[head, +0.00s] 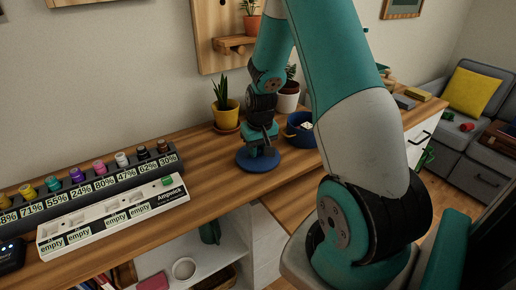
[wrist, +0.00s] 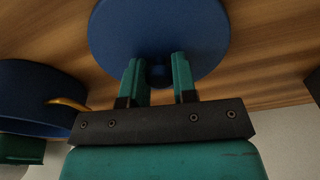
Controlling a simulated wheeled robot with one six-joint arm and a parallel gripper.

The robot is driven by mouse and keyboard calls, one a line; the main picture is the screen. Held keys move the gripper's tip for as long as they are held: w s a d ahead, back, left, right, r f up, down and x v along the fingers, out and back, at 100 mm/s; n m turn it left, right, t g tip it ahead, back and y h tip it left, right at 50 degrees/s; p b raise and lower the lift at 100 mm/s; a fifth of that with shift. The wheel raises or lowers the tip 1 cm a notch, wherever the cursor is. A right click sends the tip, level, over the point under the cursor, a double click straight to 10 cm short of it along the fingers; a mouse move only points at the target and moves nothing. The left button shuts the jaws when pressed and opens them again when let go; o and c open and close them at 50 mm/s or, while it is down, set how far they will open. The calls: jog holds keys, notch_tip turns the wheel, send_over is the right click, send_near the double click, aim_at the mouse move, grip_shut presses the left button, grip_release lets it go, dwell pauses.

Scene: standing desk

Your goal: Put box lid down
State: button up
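The box lid (head: 258,160) is a round blue disc at the front edge of the desk, just left of the box. It appears flat on the desk top, but a small gap beneath cannot be ruled out. My gripper (head: 262,141) points down over it. In the wrist view the lid (wrist: 160,28) lies beyond my teal fingers (wrist: 157,75), which stand apart on either side of its small dark-blue knob (wrist: 158,72). Whether they press on the knob is unclear. The blue round box (head: 300,138) stands uncovered to the right, with pale contents; its blue side (wrist: 35,85) shows at left in the wrist view.
A yellow plant pot (head: 226,114) and a white plant pot (head: 288,98) stand behind the lid. Bare wood (head: 205,160) lies left of the lid.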

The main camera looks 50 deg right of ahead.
jog(key=o, duration=0.5)
jog(key=shift+c, duration=0.2)
